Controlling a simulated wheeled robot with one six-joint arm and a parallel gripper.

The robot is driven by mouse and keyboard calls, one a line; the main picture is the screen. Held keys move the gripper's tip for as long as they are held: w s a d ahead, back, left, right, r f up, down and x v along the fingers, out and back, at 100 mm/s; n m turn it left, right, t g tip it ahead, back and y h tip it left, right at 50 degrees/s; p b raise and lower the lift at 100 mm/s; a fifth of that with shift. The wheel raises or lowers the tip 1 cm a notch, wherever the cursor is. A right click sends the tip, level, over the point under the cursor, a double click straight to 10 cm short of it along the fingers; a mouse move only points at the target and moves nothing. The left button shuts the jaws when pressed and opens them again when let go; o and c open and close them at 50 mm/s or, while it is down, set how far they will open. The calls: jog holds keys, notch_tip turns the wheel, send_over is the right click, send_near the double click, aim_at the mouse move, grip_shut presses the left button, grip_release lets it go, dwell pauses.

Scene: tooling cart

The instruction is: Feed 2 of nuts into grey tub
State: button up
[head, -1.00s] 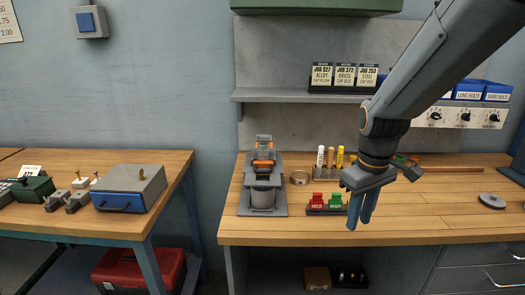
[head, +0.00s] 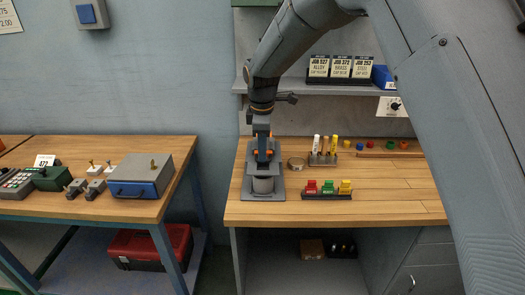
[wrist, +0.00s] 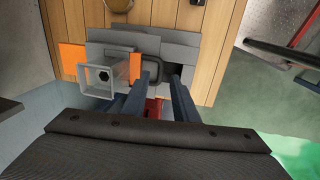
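A grey feeder (head: 250,160) with orange parts stands at the left end of the wooden bench. In the wrist view the feeder's square hopper (wrist: 84,80) has a dark hexagonal shape, possibly a nut or an opening. My gripper (head: 263,152) is at the top of the feeder, overlapping it in the head view. In the wrist view its two blue fingers (wrist: 163,77) are apart, beside a dark rounded feeder part (wrist: 124,66). I cannot tell whether they touch it. No loose nuts are clear.
Another table (head: 70,209) is left, across a gap. Bare bench (head: 395,190) lies right.

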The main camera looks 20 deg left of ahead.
jog(key=shift+w+f+p, duration=0.15)
jog(key=shift+f+p, duration=0.15)
jog(key=shift+f, duration=0.8)
grip_shut()
dwell(0.7)
